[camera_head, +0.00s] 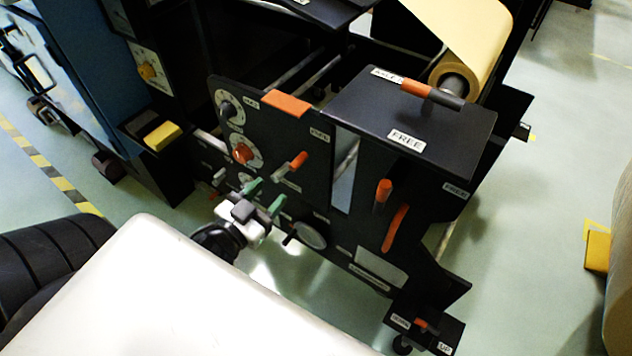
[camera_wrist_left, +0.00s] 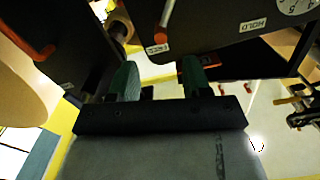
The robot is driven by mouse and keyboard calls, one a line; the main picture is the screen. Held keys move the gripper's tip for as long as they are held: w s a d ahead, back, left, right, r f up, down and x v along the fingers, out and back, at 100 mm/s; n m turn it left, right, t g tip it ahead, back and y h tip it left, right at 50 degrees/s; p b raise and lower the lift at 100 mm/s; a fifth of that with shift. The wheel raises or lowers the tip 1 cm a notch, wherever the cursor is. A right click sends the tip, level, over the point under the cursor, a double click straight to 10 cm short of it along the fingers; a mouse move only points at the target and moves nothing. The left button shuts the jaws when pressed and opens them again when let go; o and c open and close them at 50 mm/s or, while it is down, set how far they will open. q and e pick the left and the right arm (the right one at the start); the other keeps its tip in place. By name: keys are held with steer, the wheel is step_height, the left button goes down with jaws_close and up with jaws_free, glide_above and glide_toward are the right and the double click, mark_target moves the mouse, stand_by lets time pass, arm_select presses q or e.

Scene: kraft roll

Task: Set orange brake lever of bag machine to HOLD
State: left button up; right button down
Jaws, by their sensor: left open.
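An orange-tipped lever (camera_head: 298,160) sticks out of the black machine panel (camera_head: 290,135). In the left wrist view the orange lever (camera_wrist_left: 163,20) stands close to a FREE label (camera_wrist_left: 157,48), with a HOLD label (camera_wrist_left: 253,25) farther right. My left gripper (camera_head: 265,196) is open and empty in front of the panel, below and left of the lever and apart from it. Its green fingers (camera_wrist_left: 158,80) also show in the left wrist view. Other orange handles are on the machine, one on top (camera_head: 416,88) and one on the side (camera_head: 383,190). My right gripper is not seen.
Round dials with knobs (camera_head: 241,153) line the panel's left side. A curved orange handle (camera_head: 396,228) is at the right. A brown paper roll (camera_head: 480,60) sits behind. A small black box (camera_head: 428,325) is low at the front.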

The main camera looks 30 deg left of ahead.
mark_target(297, 162)
arm_select(q)
steer(key=w, duration=1)
steer(key=shift+w+d, duration=0.3)
steer(key=shift+w, duration=0.05)
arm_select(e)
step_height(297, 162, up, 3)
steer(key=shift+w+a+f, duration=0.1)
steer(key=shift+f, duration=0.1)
arm_select(q)
steer(key=shift+c, duration=0.4)
jaws_close()
